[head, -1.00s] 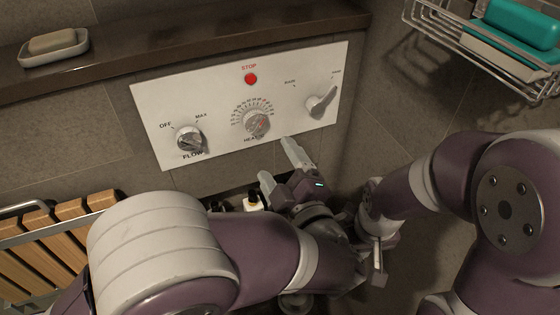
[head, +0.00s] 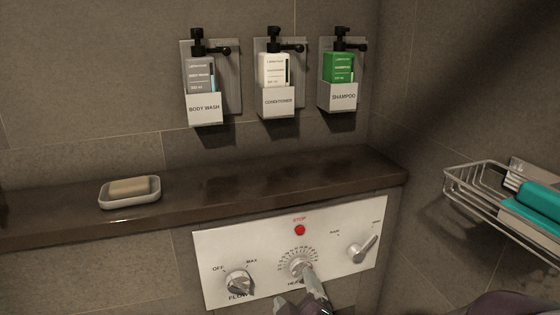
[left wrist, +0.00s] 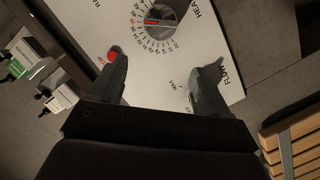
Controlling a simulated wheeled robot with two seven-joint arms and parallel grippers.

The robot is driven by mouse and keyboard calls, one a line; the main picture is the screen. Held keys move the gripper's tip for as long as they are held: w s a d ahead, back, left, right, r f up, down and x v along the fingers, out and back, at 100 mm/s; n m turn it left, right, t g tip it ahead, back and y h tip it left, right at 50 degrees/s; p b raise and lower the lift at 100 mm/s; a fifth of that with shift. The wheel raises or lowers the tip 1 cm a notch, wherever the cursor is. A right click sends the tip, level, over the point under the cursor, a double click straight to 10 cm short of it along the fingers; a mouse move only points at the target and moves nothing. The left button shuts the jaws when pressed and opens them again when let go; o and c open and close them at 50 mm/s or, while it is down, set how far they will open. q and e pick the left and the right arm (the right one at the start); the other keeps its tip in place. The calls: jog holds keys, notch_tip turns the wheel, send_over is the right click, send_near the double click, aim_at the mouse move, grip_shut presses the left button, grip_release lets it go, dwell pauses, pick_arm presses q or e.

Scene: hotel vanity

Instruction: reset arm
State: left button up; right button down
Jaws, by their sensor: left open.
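My left gripper (head: 294,288) is at the bottom edge of the head view, in front of the lower part of the white control panel (head: 216,262). Its jaws are open and nothing shows between them. One fingertip overlaps the heat knob (head: 301,267) in the picture; I cannot tell whether they touch. In the left wrist view, the open fingers (left wrist: 165,69) frame the panel (left wrist: 150,85), with the heat knob (left wrist: 160,18) beyond the gap. My right gripper is out of view; only a purple part of my arm shows at the bottom right.
The panel has a flow knob (head: 238,282), a red stop button (head: 300,230) and a lever knob (head: 362,249). A dark ledge (head: 240,190) above holds a soap dish (head: 128,200). Several dispensers (head: 275,85) hang higher. A wire basket (head: 480,200) is at right, a wooden rack (left wrist: 292,140) below.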

pick_arm(q)
jog(key=w+a+r+m+g+h+p, duration=0.2)
jog(key=a+r+m+g+h+p, duration=0.4)
jog(key=p, duration=0.6)
jog(key=s+a+r+m+g+y+p, duration=0.2)
jog(key=s+a+g+p, duration=0.2)
jog(key=s+a, duration=0.4)
jog(key=s+a+r+m+g+y+p, duration=0.2)
jog(key=s+a+m+g+p, duration=0.1)
jog(key=s+a+p, duration=0.3)
jog(key=shift+s+a+g, duration=0.85)
jog(key=shift+s+g, duration=0.05)
jog(key=shift+s, duration=0.3)
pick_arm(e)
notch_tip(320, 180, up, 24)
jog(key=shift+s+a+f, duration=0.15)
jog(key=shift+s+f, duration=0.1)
